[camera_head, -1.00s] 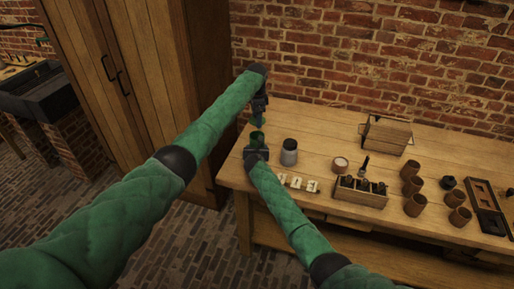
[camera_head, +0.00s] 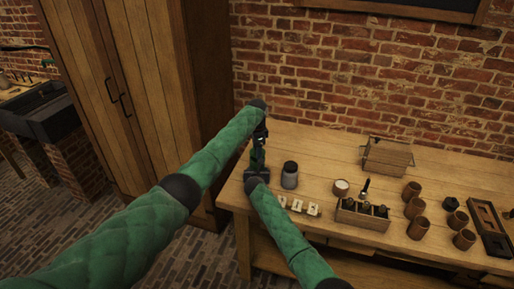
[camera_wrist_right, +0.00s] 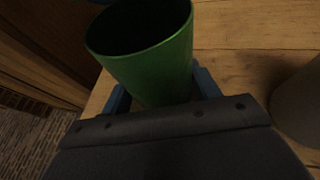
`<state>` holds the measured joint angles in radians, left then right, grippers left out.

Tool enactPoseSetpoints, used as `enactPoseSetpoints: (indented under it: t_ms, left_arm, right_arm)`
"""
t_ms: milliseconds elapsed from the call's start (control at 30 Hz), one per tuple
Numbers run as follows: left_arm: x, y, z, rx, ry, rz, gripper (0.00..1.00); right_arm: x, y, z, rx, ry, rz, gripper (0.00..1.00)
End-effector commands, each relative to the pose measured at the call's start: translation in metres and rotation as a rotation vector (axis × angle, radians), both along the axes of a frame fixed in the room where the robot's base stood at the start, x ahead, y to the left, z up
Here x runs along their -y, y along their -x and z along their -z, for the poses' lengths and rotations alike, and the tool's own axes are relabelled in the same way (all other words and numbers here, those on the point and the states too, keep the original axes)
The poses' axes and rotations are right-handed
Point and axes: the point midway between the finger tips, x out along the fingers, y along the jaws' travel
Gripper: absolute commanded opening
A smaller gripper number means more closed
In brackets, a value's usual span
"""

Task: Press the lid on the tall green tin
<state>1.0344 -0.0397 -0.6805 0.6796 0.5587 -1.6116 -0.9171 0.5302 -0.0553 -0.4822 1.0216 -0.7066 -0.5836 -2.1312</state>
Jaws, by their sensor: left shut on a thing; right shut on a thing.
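The tall green tin (camera_head: 257,161) stands upright near the left end of the wooden table. In the right wrist view it fills the top middle (camera_wrist_right: 158,66), with its mouth open and dark inside. My right gripper (camera_head: 257,174) is shut around the tin's lower part, a blue finger on each side. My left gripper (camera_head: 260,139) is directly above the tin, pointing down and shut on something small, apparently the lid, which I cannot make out. Whether it touches the tin's rim is too small to tell.
A grey jar (camera_head: 289,176) stands just right of the tin. Small white-labelled pieces (camera_head: 299,207) lie at the front edge. A wooden tray (camera_head: 362,217), several brown cups (camera_head: 415,208) and a wooden box (camera_head: 388,156) are further right. The table behind the jar is clear.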

Motion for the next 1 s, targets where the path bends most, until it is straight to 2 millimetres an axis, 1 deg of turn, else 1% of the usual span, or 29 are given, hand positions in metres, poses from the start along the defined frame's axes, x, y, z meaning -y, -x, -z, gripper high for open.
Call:
enactPoseSetpoints:
  t_ms: [333,700,1000]
  left_arm:
    - [0.0,0.0,0.001,0.0,0.0,-0.001,0.43]
    - [0.0,0.0,0.017,0.0,0.0,-0.002,0.43]
    - [0.0,0.0,0.018,0.0,0.0,-0.001,0.43]
  right_arm:
    - [0.0,0.0,0.001,-0.001,0.0,0.001,0.2]
    - [0.0,0.0,0.001,-0.001,0.0,0.001,0.2]
    - [0.0,0.0,0.001,-0.001,0.0,0.001,0.2]
